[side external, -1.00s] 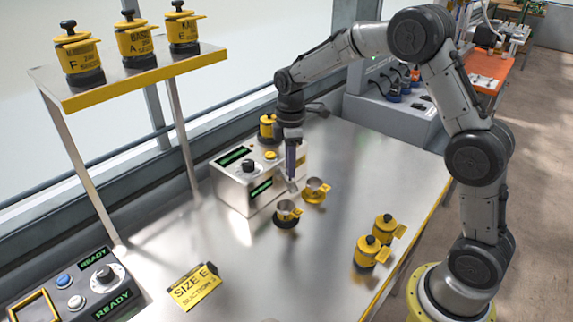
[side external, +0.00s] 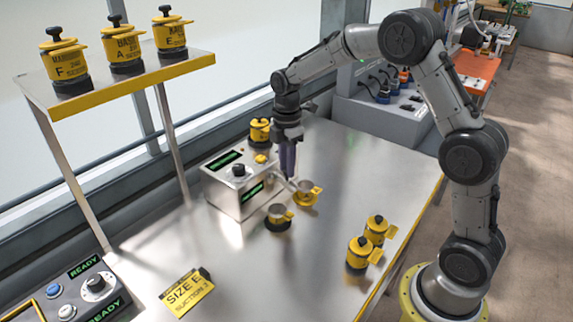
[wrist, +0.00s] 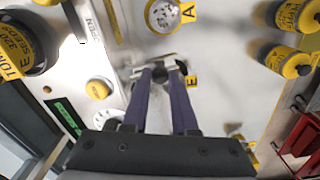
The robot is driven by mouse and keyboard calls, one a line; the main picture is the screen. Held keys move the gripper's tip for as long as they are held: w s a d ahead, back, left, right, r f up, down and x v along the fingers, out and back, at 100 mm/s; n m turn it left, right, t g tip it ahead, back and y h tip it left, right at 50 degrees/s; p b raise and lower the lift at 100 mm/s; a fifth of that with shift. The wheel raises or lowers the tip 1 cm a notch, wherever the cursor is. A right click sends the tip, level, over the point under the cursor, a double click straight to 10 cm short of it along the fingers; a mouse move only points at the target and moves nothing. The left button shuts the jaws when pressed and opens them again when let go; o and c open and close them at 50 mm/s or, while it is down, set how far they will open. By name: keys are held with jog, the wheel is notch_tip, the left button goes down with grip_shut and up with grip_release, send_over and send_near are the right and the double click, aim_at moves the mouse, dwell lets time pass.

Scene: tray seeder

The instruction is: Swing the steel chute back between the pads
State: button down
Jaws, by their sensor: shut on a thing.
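The steel chute (side external: 290,184) is a short bright metal piece beside the control box; in the wrist view (wrist: 140,68) it crosses in front of my fingertips. My gripper (side external: 288,174), with dark purple fingers, points down and is shut on it; its fingertips also show in the wrist view (wrist: 161,73). The chute's outer end reaches to the rim of the far pad's metal cup (side external: 305,186), whose yellow tag reads E in the wrist view (wrist: 192,80). The near pad's cup (side external: 278,211) stands apart; its tag reads A in the wrist view (wrist: 188,12). My fingers partly hide the E cup.
The control box (side external: 236,186) stands left of the chute, with a yellow jar (side external: 260,131) behind it. Two yellow jars (side external: 361,252) stand at the right table edge. A SIZE E sign (side external: 186,293) lies in front.

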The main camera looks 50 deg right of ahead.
jog(key=shift+r, duration=0.1)
jog(key=c, duration=0.7)
grip_release()
notch_tip(320, 180, up, 14)
jog(key=shift+f, duration=0.15)
